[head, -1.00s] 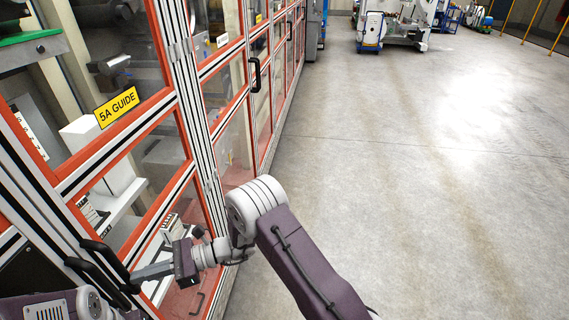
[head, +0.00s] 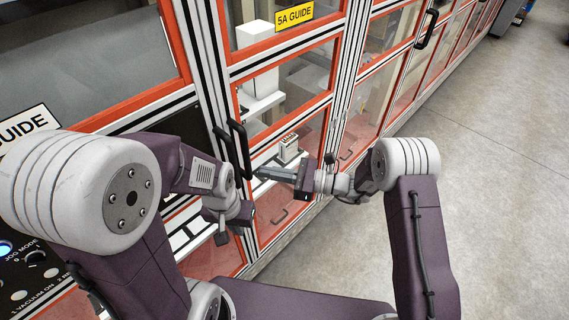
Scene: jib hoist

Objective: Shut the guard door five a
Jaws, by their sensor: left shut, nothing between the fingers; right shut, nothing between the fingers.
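More red-framed panels run back to the right, one with a black handle (head: 427,28). A control panel with knobs (head: 35,257) is at the lower left, close to my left arm. The grey floor (head: 500,200) on the right is clear.

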